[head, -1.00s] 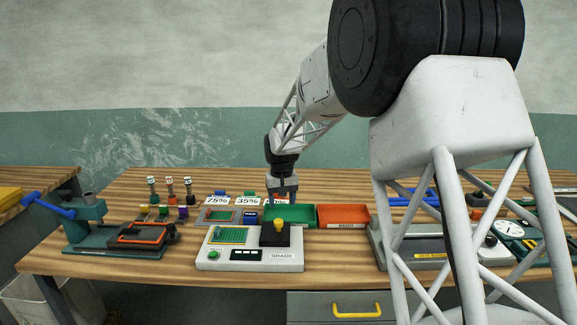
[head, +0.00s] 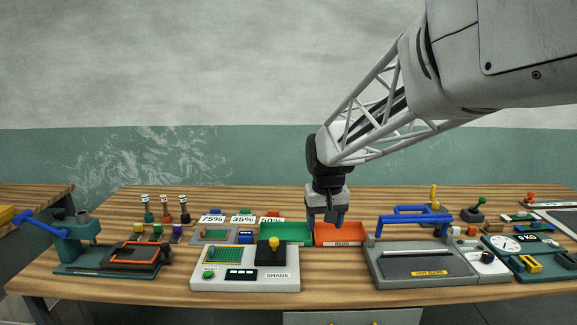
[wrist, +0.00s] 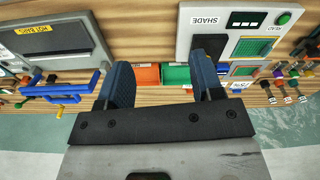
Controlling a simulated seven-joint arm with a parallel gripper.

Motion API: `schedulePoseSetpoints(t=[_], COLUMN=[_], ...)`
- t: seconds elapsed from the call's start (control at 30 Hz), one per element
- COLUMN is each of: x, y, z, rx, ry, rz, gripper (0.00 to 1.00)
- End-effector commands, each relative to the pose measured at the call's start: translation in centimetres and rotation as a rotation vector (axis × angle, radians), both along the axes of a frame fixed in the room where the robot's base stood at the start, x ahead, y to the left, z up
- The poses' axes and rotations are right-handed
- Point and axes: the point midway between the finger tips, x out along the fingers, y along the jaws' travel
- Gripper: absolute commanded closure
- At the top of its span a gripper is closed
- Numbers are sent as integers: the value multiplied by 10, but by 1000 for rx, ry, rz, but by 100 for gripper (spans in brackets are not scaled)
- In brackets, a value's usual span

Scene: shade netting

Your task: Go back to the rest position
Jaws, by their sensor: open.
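Beyond the fingers the orange bin (wrist: 147,75) and green bin (wrist: 176,76) show, partly covered. My fingers look clear of both bins, though the exact height is hard to tell.
The white SHADE tester (head: 244,275) stands front left of my gripper. The grey sealer with a blue handle (head: 423,266) is to the right, and a scale (head: 520,250) is further right. A teal press (head: 108,250) stands far left. Cards marked 75%, 35% and 50% (head: 243,217) stand behind.

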Motion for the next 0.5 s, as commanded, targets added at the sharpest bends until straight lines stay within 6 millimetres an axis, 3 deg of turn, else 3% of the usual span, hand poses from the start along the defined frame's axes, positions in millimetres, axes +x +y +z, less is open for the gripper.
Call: schedulePoseSetpoints(t=[0.5], x=[-126], y=[-51], z=[19], rx=[5], ry=[-54], rz=[-63], gripper=[40])
